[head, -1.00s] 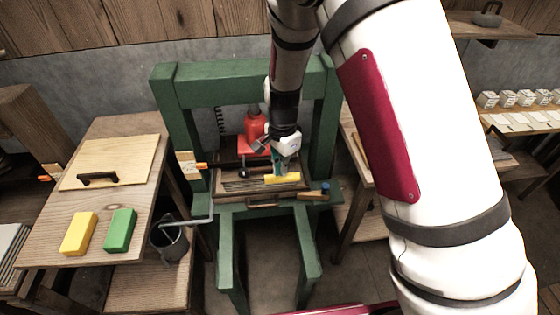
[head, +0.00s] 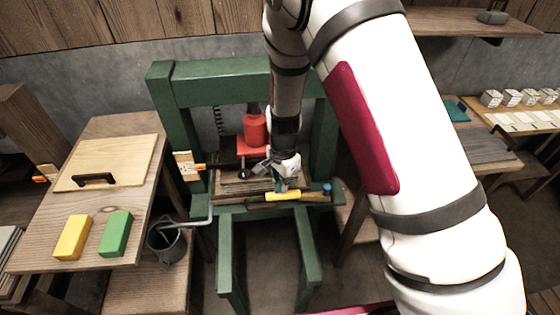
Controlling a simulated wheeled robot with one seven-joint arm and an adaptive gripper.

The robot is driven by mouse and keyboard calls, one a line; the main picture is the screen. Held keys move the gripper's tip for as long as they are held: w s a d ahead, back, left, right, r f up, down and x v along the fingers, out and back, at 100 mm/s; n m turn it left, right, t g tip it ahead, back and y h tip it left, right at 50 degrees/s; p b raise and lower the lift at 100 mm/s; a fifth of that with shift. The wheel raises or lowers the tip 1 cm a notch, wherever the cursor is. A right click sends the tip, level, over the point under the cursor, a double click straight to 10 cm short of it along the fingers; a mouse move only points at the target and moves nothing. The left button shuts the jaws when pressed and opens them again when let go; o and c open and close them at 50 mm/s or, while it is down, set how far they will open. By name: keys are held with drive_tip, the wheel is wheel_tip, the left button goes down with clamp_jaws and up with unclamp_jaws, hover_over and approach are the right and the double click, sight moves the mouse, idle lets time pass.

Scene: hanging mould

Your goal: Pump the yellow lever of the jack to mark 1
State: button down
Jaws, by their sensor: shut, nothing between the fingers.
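The yellow lever (head: 283,196) lies low across the front of the green frame, roughly level. The red jack (head: 255,130) stands behind it inside the frame, partly hidden by my arm. My gripper (head: 281,186) is shut and empty, pointing down at the yellow lever from above. Its fingertips look to be on or just over the lever; contact is too small to tell. A pale scale plate (head: 184,165) with an orange pointer (head: 199,166) is on the left post. Its marks are too small to read.
The green frame (head: 205,70) surrounds the work area. A grey bucket (head: 166,243) and bent grey handle (head: 200,221) are at its left. The left table holds a yellow block (head: 72,237), a green block (head: 116,233) and a board with a black handle (head: 110,155).

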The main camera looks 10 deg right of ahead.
wheel_tip(320, 180, up, 7)
drive_tip(key=p, duration=0.1)
drive_tip(key=shift+r+p, duration=0.15)
drive_tip(key=shift+p, duration=0.25)
wheel_tip(320, 180, up, 6)
drive_tip(key=p, duration=0.1)
idle(0.5)
idle(0.4)
